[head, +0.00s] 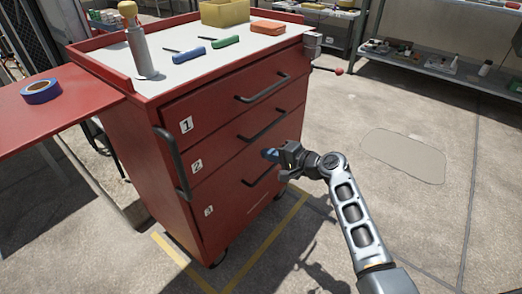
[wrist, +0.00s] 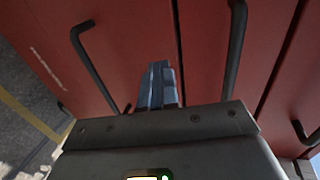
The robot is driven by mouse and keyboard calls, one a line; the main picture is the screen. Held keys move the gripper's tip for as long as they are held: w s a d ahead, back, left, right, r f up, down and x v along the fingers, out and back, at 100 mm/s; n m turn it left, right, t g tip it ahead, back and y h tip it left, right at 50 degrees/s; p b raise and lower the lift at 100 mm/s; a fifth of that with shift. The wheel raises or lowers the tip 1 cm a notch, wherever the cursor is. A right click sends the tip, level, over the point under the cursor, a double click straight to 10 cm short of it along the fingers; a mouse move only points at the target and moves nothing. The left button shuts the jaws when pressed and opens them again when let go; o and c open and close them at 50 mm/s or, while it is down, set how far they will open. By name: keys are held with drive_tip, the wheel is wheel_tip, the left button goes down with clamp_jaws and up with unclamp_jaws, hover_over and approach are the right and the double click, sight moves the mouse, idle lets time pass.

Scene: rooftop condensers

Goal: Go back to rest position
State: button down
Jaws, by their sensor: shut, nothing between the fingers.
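My gripper (head: 271,154) is shut and empty, in front of the right part of the red tool cabinet (head: 150,165). My arm reaches it from the lower right. In the head view it is close to the bottom drawer's black handle (head: 262,168), apart from it as far as I can tell. In the wrist view the closed blue-grey fingers (wrist: 157,85) point at the red drawer fronts, between two black handles (wrist: 95,70) (wrist: 235,50). The drawers, labelled 1, 2 and 3, look shut.
Blue tape (head: 41,91) lies on the left side shelf. Shelving (head: 440,70) stands at the back right. The floor at right is clear.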

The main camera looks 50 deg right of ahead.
drive_tip(key=shift+v, duration=1.7)
drive_tip(key=s+a+f+n+g+h, duration=0.1)
drive_tip(key=s+a+f+n, duration=0.2)
drive_tip(key=s+a, duration=0.5)
drive_tip(key=s+a+f+n+g+h, duration=0.2)
drive_tip(key=s+a+f, duration=0.1)
drive_tip(key=s+a, duration=0.45)
drive_tip(key=s+a+r+n, duration=0.4)
drive_tip(key=s+a, duration=0.1)
drive_tip(key=s, duration=0.3)
drive_tip(key=s+a+r+n+t+y, duration=0.1)
drive_tip(key=s+a+r+n+t, duration=0.15)
drive_tip(key=s+r+n, duration=0.35)
drive_tip(key=s+a+r+n+t+y, duration=0.1)
drive_tip(key=s+a+r+n, duration=0.2)
drive_tip(key=r, duration=0.5)
wheel_tip(320, 180, up, 19)
drive_tip(key=s+p, duration=0.1)
drive_tip(key=p, duration=1.7)
drive_tip(key=shift+s+f, duration=0.25)
drive_tip(key=shift+s, duration=0.1)
drive_tip(key=shift+a, duration=0.1)
